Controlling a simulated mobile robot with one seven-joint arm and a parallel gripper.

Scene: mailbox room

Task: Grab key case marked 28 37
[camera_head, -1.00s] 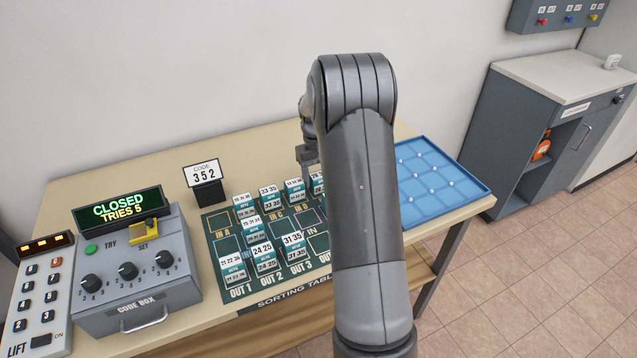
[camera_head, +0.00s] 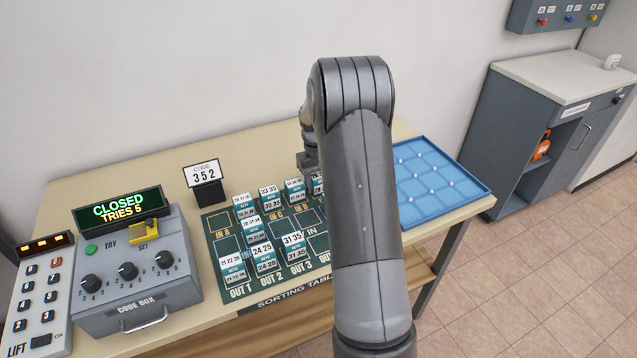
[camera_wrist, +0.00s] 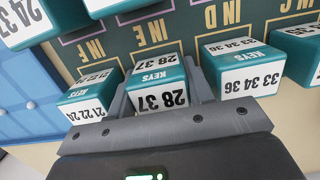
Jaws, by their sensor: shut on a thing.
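The key case marked 28 37 (camera_wrist: 157,84) is a teal block with white number labels and the word KEYS. In the wrist view it stands between the two fingers of my gripper (camera_wrist: 160,88), which is shut on it. It still appears to be at its place on the dark green board (camera_wrist: 168,27), near IN E; whether it is lifted is not clear. In the head view my gripper (camera_head: 308,160) is mostly hidden behind my arm, and the 28 37 case cannot be made out.
Close beside in the wrist view stand the 21 22 24 case (camera_wrist: 90,95) and the 33 34 36 case (camera_wrist: 240,68). The code box (camera_head: 138,270) reads CLOSED. A blue tray (camera_head: 440,180) lies to the right, with clear tabletop at the back left.

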